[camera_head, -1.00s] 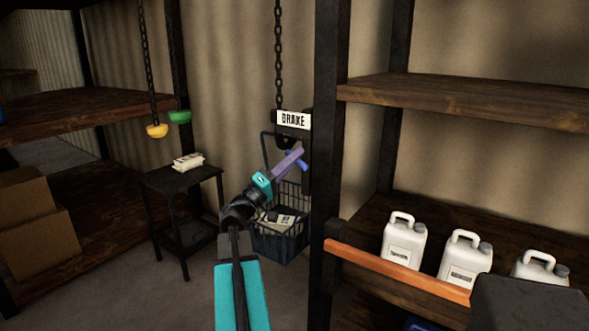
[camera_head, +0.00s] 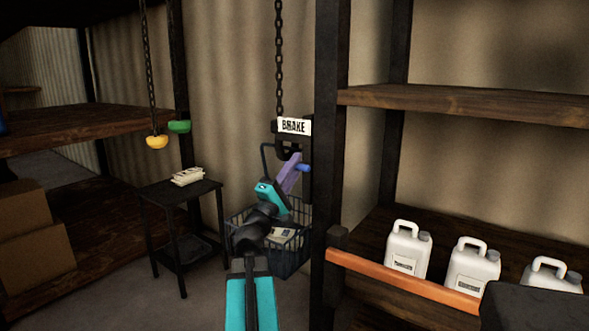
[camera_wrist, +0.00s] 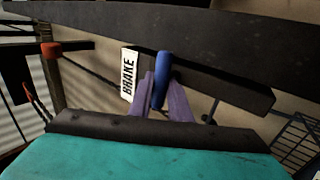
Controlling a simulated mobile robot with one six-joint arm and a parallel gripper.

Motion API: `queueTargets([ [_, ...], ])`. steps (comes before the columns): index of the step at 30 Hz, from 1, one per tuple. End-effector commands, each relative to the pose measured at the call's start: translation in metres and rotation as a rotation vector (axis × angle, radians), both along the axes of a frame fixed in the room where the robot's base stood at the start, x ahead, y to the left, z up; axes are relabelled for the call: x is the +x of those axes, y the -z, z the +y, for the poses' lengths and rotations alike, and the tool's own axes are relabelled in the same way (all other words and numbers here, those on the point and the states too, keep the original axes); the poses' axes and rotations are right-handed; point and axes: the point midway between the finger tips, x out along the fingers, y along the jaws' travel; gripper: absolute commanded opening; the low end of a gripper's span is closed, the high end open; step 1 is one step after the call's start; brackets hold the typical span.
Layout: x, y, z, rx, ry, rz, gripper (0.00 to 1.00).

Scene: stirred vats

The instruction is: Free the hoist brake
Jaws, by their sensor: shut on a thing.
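A white plate reading BRAKE (camera_head: 294,126) hangs below a dark chain (camera_head: 279,60); the plate also shows in the wrist view (camera_wrist: 128,74). Below it is a blue handle (camera_head: 304,168), which stands between the purple fingers in the wrist view (camera_wrist: 161,80). My gripper (camera_head: 294,166) is shut on the blue handle, just below the plate. A wire basket (camera_head: 290,262) with papers in it hangs below and behind my arm. The fingers hide part of the handle.
A dark post (camera_head: 330,150) and an orange rail (camera_head: 400,285) stand close on the right, with white jugs (camera_head: 408,250) behind the rail. A small dark table (camera_head: 180,195) is left.

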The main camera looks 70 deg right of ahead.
Motion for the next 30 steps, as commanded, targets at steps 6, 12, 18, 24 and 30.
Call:
queueTargets([
  [6,0.002,-0.001,0.0,-0.001,-0.001,0.006,0.0],
  [12,0.001,-0.001,0.0,0.0,-0.001,0.003,0.25],
  [18,0.001,0.0,0.001,-0.001,-0.001,0.001,0.25],
  [24,0.002,0.006,0.009,-0.001,0.0,0.0,0.25],
  [30,0.006,0.018,0.026,0.0,-0.002,0.0,0.25],
])
